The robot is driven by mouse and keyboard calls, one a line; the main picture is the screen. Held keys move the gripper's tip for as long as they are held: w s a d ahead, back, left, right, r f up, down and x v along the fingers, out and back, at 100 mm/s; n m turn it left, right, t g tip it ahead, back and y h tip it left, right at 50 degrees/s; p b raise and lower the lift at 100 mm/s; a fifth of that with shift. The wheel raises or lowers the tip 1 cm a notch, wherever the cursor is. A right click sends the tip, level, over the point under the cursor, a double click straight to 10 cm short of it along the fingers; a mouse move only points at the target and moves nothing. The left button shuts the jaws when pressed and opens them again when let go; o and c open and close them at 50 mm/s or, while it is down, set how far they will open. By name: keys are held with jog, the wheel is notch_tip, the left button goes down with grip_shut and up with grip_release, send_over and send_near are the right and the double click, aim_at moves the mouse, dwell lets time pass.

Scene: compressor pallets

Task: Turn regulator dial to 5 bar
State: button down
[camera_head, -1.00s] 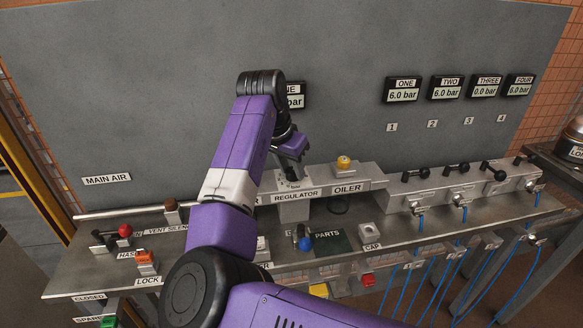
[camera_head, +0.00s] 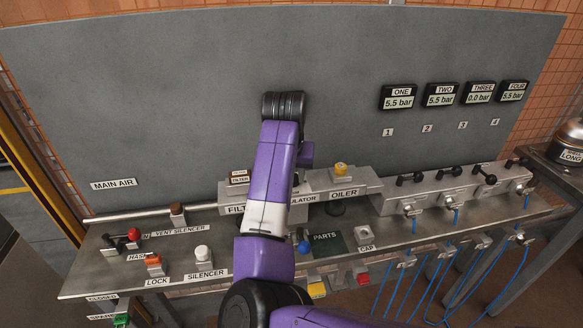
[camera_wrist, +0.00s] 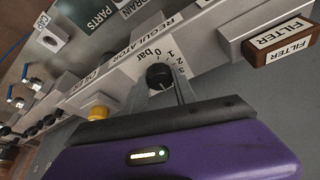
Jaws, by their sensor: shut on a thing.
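The regulator dial (camera_wrist: 158,75) is a dark round knob on the grey regulator block in the wrist view. A printed scale beside it shows 0 bar, 1, 2 and more marks. My gripper (camera_wrist: 164,88) is at the dial and shut on it; its purple body fills the lower part of that view. The far part of the scale is hidden. In the head view my arm covers the dial and most of the REGULATOR label (camera_head: 303,199). Readouts ONE (camera_head: 398,101), TWO (camera_head: 440,100) and FOUR (camera_head: 513,95) show 5.5 bar; THREE (camera_head: 479,97) shows 0.0 bar.
The oiler with its yellow knob (camera_head: 341,169) stands just right of the regulator, and the brown filter piece (camera_wrist: 278,42) is on its other side. Black valve levers (camera_head: 452,171) and blue hoses are farther right. The grey panel behind is mostly bare.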

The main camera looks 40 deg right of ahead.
jog(key=shift+n+p, duration=0.3)
jog(key=shift+n, duration=0.2)
jog(key=c, duration=1)
grip_release()
jog(key=v, duration=0.8)
jog(key=shift+s+d+f, duration=0.1)
jog(key=shift+d, duration=0.05)
